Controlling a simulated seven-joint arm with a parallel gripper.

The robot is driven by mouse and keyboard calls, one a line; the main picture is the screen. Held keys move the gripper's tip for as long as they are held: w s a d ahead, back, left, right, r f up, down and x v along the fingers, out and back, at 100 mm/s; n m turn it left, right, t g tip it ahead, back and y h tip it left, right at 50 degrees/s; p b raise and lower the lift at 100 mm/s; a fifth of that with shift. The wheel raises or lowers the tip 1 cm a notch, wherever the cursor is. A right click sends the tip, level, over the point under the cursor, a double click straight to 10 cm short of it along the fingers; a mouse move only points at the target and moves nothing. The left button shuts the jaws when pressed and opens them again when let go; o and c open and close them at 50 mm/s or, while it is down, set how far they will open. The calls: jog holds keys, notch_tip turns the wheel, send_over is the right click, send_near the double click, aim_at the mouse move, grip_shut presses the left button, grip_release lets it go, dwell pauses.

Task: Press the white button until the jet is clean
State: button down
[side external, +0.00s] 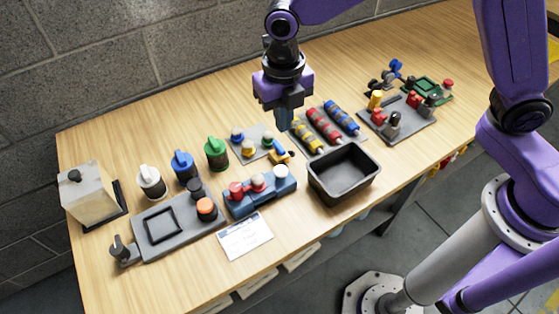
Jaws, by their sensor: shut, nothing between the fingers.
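My gripper (285,122) is shut and empty, pointing down above the back middle of the table, between a small grey pad with knobs and a tray of coloured rolls.
A black open bin (343,184) stands right of the blue block. White, blue and green topped containers (150,182) stand at the left, behind a grey tray (184,240). A printed card (245,237) lies in front. Trays with coloured parts (397,127) fill the right.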

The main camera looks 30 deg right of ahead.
aim_at(280, 171)
jog(key=shift+w+a+f+n, duration=0.2)
jog(key=shift+w+a+n, duration=0.15)
jog(key=shift+n, duration=0.05)
notch_tip(280, 171, down, 14)
jog(key=shift+d, duration=0.1)
dwell(0.6)
jog(key=shift+f, duration=0.1)
